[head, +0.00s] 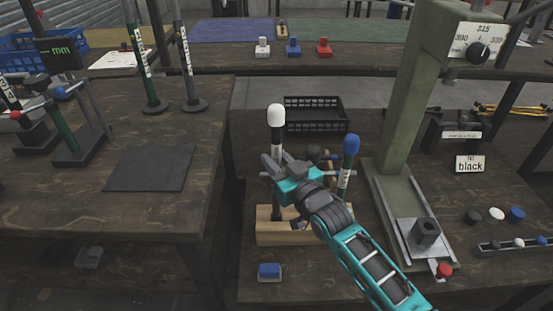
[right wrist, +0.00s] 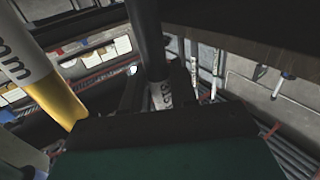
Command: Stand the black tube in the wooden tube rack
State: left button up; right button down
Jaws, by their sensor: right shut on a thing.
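The black tube (head: 277,143) has a white cap and a pale label, and stands upright at the left part of the wooden tube rack (head: 290,239). My right gripper (head: 278,167) is shut on it below the label. In the right wrist view the dark tube (right wrist: 148,35) with its label runs between the fingers. The tube's lower part reaches down to the rack; I cannot tell how deep it sits. A blue-capped tube (head: 348,160) stands to the right of my gripper. My left gripper is not in view.
A green press (head: 405,130) stands close on the right. The left table (head: 130,217) holds two upright tubes and a dark mat (head: 149,169).

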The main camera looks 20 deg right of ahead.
dwell(0.4)
dwell(0.3)
jog(key=shift+f, duration=0.3)
dwell(0.3)
jog(key=shift+f+b, duration=0.8)
jog(key=shift+f, duration=0.4)
jog(key=shift+f+b, duration=0.75)
jog(key=shift+f, duration=0.35)
jog(key=shift+f+b, duration=1.15)
jog(key=shift+f, duration=0.55)
jog(key=c, duration=0.8)
grip_release()
